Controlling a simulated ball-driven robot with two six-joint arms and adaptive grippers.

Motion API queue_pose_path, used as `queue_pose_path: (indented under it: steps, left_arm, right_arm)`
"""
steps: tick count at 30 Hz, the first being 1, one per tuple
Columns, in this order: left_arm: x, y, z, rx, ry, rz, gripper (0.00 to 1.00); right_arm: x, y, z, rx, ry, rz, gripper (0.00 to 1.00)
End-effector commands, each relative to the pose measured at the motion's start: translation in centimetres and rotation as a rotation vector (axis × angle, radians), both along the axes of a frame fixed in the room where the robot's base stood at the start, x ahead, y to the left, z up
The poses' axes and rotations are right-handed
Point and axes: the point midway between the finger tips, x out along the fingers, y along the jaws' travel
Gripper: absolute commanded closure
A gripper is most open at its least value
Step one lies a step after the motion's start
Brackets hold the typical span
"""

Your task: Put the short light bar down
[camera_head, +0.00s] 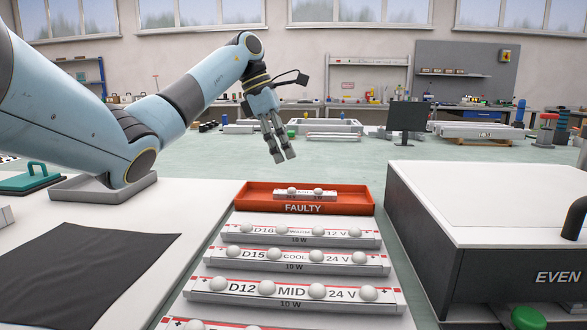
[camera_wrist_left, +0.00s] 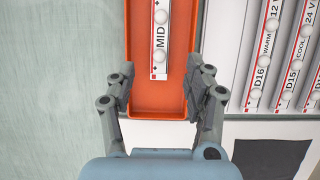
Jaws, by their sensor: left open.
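The short light bar (camera_head: 305,194) is white with two round domes and a MID label. It lies in the orange-red tray marked FAULTY (camera_head: 345,208). My left gripper (camera_head: 280,157) is open and empty, above the tray in the head view. In the left wrist view, the open fingers (camera_wrist_left: 159,84) spread to either side of the tray (camera_wrist_left: 160,104), with the near end of the short bar (camera_wrist_left: 160,62) between them and apart from both. My right gripper is not in view.
Longer light bars, including D16 (camera_head: 355,236), D15 (camera_head: 236,253) and D12 (camera_head: 340,305), lie in rows in front of the tray. A black cloth (camera_head: 85,270) covers part of the left table. A large box marked EVEN (camera_head: 500,205) stands on the right.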

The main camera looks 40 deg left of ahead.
Motion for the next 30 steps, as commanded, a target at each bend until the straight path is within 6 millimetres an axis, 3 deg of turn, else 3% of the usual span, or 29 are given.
queue_pose_path:
  steps: [3, 7, 26, 30]
  left_arm:
    - [-0.4, 0.5, 1.7, 0.001, -0.002, 0.0, 0.48]
    - [-0.7, 0.8, 2.5, 0.0, 0.0, -0.001, 0.48]
    - [-0.7, 0.8, 2.8, 0.0, 0.0, -0.001, 0.48]
    - [-0.8, 0.8, 5.3, 0.0, -0.009, 0.0, 0.48]
  right_arm:
    - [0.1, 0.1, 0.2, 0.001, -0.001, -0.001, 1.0]
    - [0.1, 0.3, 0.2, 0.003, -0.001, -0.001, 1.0]
    - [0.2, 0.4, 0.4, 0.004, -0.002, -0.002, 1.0]
    - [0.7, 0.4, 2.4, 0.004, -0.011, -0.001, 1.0]
